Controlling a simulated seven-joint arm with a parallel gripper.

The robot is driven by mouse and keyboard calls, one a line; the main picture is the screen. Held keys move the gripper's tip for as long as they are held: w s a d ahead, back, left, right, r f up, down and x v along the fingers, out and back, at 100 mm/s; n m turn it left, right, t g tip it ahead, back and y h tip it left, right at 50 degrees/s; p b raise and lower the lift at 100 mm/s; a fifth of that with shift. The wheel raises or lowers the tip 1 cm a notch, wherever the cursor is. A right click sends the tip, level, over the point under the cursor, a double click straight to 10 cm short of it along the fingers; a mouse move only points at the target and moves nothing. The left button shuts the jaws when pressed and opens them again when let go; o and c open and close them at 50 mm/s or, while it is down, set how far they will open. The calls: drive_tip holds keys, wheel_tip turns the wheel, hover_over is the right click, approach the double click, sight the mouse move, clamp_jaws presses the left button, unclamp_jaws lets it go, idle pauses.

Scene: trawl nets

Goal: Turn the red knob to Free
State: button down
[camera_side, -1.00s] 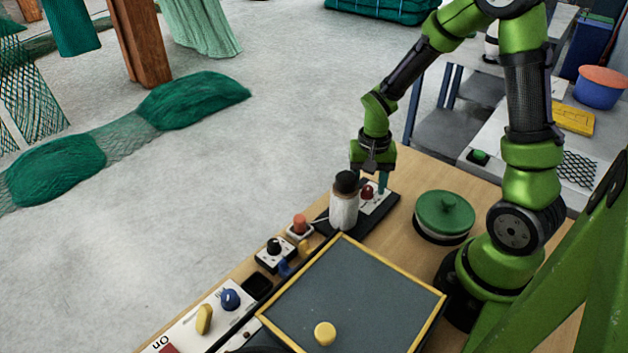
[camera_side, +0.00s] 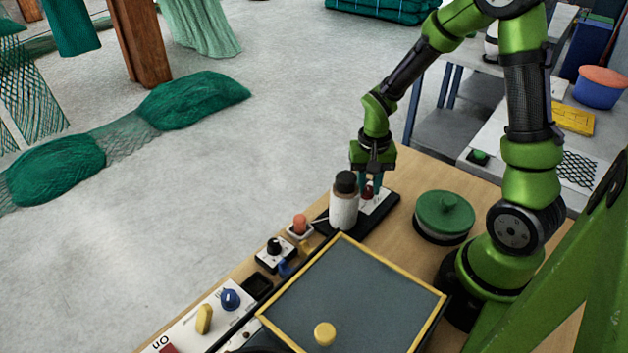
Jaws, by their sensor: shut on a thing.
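The red knob (camera_side: 367,193) sits on a white plate (camera_side: 376,205) on a dark base (camera_side: 384,217) at the far end of the bench. My gripper (camera_side: 370,185) points down over it, with its teal fingers shut on the knob from both sides. The bottle partly hides the plate and the left finger. I cannot read any Free mark or tell which way the knob points.
A white bottle with a dark cap (camera_side: 344,203) stands close in front, left of my gripper. A green lidded pot (camera_side: 444,215) is to the right.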

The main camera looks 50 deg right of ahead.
drive_tip(key=n, duration=0.5)
drive_tip(key=shift+n, duration=0.3)
drive_tip(key=n, duration=1.1)
drive_tip(key=shift+n, duration=0.4)
drive_tip(key=n, duration=0.5)
drive_tip(key=shift+n, duration=0.3)
drive_tip(key=c, duration=0.9)
unclamp_jaws()
